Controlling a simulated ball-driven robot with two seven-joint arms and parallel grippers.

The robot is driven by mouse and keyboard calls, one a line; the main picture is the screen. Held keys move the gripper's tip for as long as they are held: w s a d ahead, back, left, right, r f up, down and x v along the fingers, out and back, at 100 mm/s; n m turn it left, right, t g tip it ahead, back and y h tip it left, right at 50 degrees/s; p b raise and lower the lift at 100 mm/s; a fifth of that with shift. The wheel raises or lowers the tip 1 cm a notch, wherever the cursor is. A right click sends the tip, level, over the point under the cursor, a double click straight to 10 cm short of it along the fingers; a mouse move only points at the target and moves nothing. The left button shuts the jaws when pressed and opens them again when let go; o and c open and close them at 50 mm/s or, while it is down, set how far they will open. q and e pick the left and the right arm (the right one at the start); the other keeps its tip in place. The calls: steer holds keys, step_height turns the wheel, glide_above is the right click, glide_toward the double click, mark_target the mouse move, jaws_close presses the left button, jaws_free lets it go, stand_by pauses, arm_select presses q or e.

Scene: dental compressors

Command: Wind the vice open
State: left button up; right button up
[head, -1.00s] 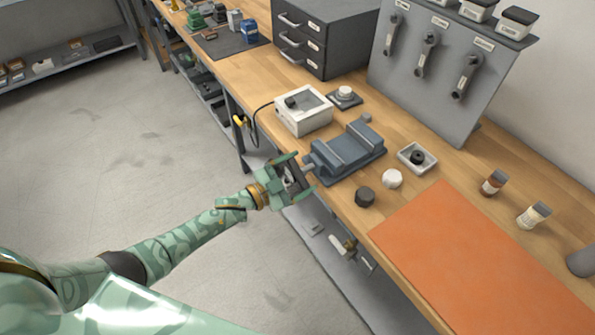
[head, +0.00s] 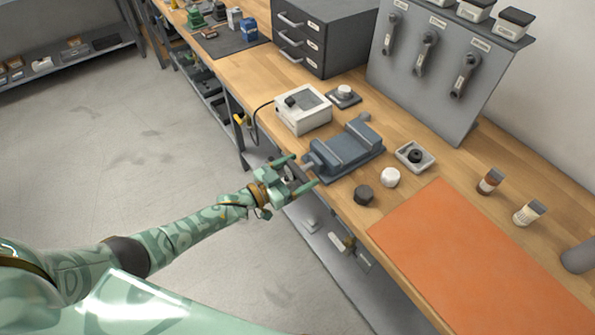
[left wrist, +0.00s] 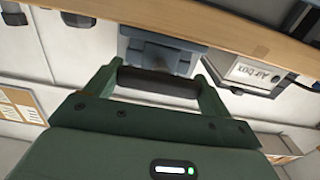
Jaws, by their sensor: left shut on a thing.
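The blue-grey vice (head: 345,150) sits on the wooden bench near its front edge, its screw end pointing out toward the aisle. It also shows in the left wrist view (left wrist: 165,52), upside down beyond the bench edge. My left gripper (head: 303,178) is at the vice's front end, just off the bench edge. It is shut on the vice's dark handle (left wrist: 158,83), which lies between the two fingers in the left wrist view. The gap between the vice jaws is hard to judge from here. My right gripper is not in view.
An orange mat (head: 480,255) covers the bench nearer me. Grey drawers (head: 320,40) stand behind.

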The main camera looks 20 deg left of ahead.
arm_select(q)
steer(key=shift+f, duration=0.1)
steer(key=o, duration=0.9)
steer(key=shift+s+a, duration=0.1)
steer(key=p+v, duration=0.1)
steer(key=v, duration=1.5)
steer(key=shift+p, duration=0.3)
